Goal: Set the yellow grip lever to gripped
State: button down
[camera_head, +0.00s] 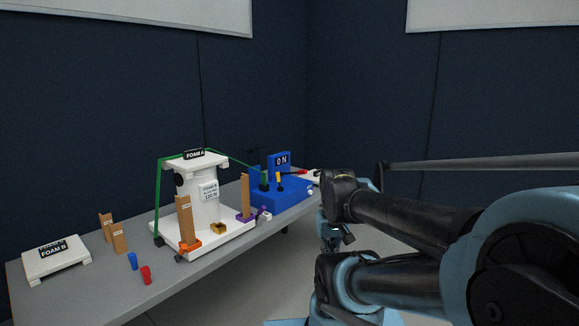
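A small upright yellow lever (279,179) stands on top of the blue box (284,194) at the right part of the bench. It is small, and I cannot tell which setting it is in. A blue display (279,161) behind it reads "0 N". A dark post with a green top stands just left of the lever. My arm fills the right side of the view, and its dark joint is right of the blue box. I cannot make out my gripper's fingers.
The grey bench (89,294) carries a white stand (204,201) labelled FOAM A with a green frame, brown upright blocks, and a white FOAM B block (56,262). Blue (133,261) and red (146,275) pieces lie in front. A grey rod (480,164) crosses behind my arm.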

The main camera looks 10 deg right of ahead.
aim_at(278, 180)
jog(key=z, duration=0.05)
jog(key=i, duration=0.85)
jog(key=u, duration=0.35)
